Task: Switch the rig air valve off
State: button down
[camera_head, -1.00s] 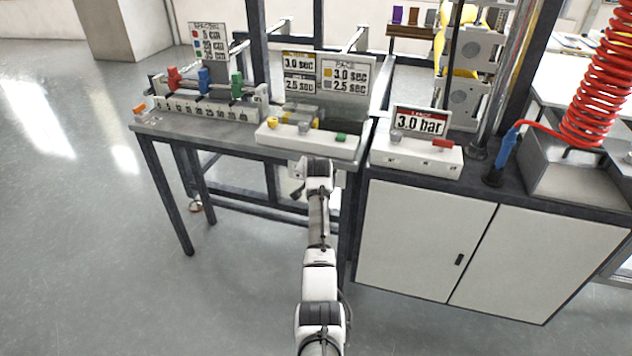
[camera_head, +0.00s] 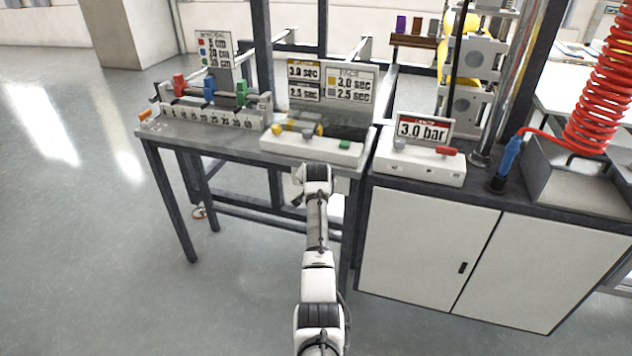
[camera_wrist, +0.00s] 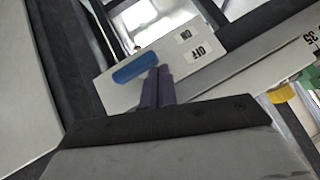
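The rig air valve shows in the wrist view as a blue lever (camera_wrist: 134,68) on a pale plate (camera_wrist: 111,94). An ON label (camera_wrist: 184,36) and an OFF label (camera_wrist: 196,54) are on the plate, beyond the lever's right end. The two dark fingers of my gripper (camera_wrist: 157,71) are together, with nothing seen between them. Their tips are at the lever's right end; I cannot tell whether they touch it. In the head view my wrist is in front of the bench's right end, and the fingers and valve lever are hidden.
The bench carries a control box (camera_head: 311,147) with coloured buttons and a ruler block (camera_head: 212,116) with coloured stops. To the right is a white cabinet (camera_head: 425,240) with another button box (camera_head: 420,165) and a red coiled hose (camera_head: 600,95). The floor (camera_head: 90,250) at left is clear.

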jog(key=s+a+r, duration=0.2)
jog(key=s+r, duration=0.4)
jog(key=r, duration=0.5)
jog(key=shift+s, duration=0.35)
jog(key=shift+a, duration=0.1)
